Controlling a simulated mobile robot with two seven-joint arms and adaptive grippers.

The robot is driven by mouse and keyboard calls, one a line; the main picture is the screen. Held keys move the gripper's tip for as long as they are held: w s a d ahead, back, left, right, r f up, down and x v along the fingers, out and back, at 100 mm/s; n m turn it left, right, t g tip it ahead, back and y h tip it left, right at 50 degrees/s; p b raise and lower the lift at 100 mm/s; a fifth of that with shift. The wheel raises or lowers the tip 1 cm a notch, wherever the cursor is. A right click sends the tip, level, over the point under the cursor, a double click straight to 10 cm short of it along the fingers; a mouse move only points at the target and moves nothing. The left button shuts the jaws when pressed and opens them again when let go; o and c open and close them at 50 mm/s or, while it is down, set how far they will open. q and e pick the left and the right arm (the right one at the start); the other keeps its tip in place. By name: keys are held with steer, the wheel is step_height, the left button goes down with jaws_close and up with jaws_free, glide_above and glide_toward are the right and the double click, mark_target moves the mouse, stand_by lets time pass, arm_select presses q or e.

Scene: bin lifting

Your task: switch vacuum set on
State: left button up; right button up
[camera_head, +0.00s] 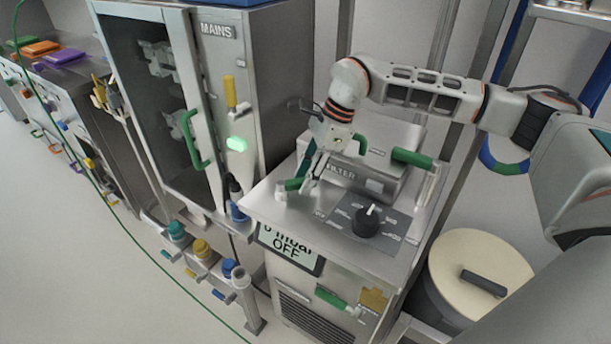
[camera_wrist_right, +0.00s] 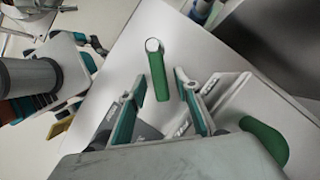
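The vacuum set is a grey metal cabinet (camera_head: 262,205) in the head view. Its display (camera_head: 289,248) reads "0 mbar" and "OFF". On its top are a black rotary knob (camera_head: 368,219) with a white pointer on a dark panel, a box marked "FILTER" (camera_head: 375,150) with green handles, and a small green-gripped lever (camera_head: 291,185) at the left. My right gripper (camera_head: 306,178) is low over the top beside this lever. In the wrist view its teal-padded fingers (camera_wrist_right: 162,108) are apart, with the green lever (camera_wrist_right: 158,76) between and just beyond them. My left gripper is out of view.
A tall cabinet marked "MAINS" (camera_head: 216,31) stands left, with a yellow lever (camera_head: 230,92) and a lit green lamp (camera_head: 236,144). Connectors with coloured caps (camera_head: 201,249) stand in front. A round lidded drum (camera_head: 480,265) is at right. A green cable crosses the floor.

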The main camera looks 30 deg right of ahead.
steer(key=v, duration=1.2)
